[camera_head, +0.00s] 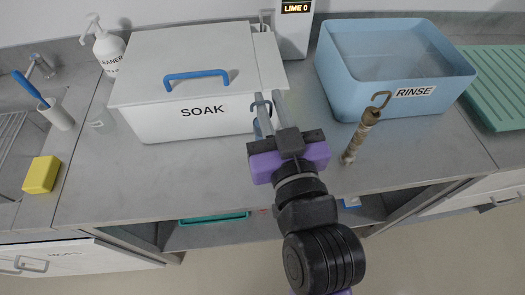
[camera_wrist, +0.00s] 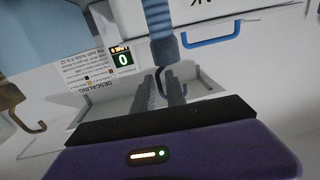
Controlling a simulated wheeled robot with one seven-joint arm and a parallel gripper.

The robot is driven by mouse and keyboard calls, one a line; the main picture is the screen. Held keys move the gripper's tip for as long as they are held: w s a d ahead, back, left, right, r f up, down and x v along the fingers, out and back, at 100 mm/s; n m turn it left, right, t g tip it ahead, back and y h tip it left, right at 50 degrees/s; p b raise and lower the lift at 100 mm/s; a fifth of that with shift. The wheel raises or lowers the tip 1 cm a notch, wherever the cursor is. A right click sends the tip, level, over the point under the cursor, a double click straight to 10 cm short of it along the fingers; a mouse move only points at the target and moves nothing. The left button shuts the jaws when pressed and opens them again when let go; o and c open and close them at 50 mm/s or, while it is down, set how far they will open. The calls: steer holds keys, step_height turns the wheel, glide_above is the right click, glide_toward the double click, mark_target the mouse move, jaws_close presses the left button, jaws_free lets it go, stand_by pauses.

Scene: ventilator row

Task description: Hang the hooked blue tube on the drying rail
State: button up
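The blue tube (camera_wrist: 158,28) shows in the wrist view, running from the top edge down to a dark hook (camera_wrist: 164,76) between my fingers. In the head view only a small blue part (camera_head: 257,130) shows beside my fingers, in front of the SOAK box; the rest is hidden. My gripper (camera_head: 269,98) reaches over the front right of that box. In the wrist view its fingers (camera_wrist: 163,82) stand close together with a narrow gap around the hook. I cannot tell whether they press on it. I cannot make out a drying rail in either view.
A brownish hooked tube (camera_head: 361,134) stands or leans before the blue RINSE tub (camera_head: 440,95). The SOAK box (camera_head: 150,115) has a blue-handled lid. A LIME display unit (camera_head: 295,30) stands behind. A yellow sponge (camera_head: 42,174) lies left. The counter front (camera_head: 170,175) is clear.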

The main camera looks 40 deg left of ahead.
steer(key=shift+x, duration=1.2)
jaws_close()
stand_by(0.5)
